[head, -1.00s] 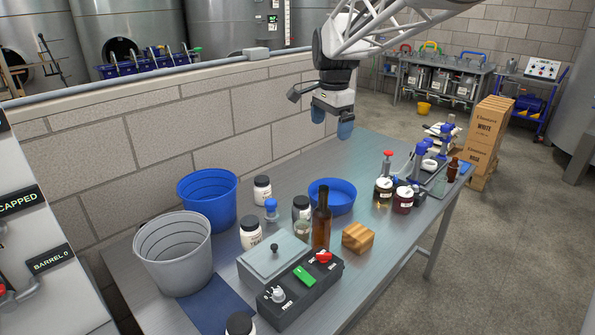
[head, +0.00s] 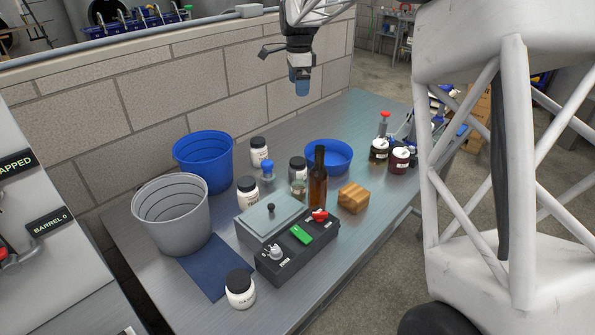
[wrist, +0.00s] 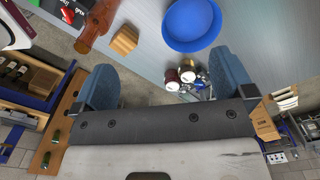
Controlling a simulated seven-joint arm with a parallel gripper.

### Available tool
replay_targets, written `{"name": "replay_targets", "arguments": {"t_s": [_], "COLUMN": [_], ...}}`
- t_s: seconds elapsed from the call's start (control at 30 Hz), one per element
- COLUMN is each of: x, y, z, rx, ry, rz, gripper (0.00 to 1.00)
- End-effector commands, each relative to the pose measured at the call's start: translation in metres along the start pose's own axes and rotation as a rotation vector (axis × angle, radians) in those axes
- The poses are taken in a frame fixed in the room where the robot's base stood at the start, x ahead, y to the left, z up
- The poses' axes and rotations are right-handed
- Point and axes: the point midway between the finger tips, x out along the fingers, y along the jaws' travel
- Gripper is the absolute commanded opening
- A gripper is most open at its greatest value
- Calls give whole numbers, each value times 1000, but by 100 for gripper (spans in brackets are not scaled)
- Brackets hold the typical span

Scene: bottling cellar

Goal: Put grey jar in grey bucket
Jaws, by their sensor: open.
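The grey bucket (head: 170,215) stands upright at the table's left end, its visible inside empty. Several dark-lidded jars stand on the table. A greyish jar (head: 298,170) stands behind the brown bottle (head: 317,185), beside a small glass jar (head: 299,189) partly in front of it; I cannot tell for certain that it is the grey jar. White jars stand at the back (head: 259,152), beside the bucket (head: 248,191) and at the front (head: 240,289). My gripper (head: 301,88) is high above the table's back, apart from all jars. The wrist view shows its blue fingers (wrist: 165,82) spread and empty.
A blue bucket (head: 203,162) and blue bowl (head: 328,156) stand toward the back. A control box (head: 298,249), grey lidded box (head: 270,217) and wooden block (head: 354,198) crowd the middle. Dark jars (head: 379,150) stand right. A block wall (head: 180,97) runs behind.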

Motion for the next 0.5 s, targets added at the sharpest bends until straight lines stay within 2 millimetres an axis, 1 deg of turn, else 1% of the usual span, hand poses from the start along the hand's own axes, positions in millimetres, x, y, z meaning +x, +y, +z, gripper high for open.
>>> {"name": "replay_targets", "arguments": {"t_s": [0.07,0.1,0.27,0.37,0.47,0.5], "x": [3,13,49,74,104,118], "y": [-5,-4,-4,-4,-3,-3], "z": [2,2,2,2,2,2], "rx": [11,11,10,10,10,10], "ry": [0,0,0,0,0,0], "rz": [2,6,6,6,7,6], "gripper": [100,100,100,100,100,100]}}
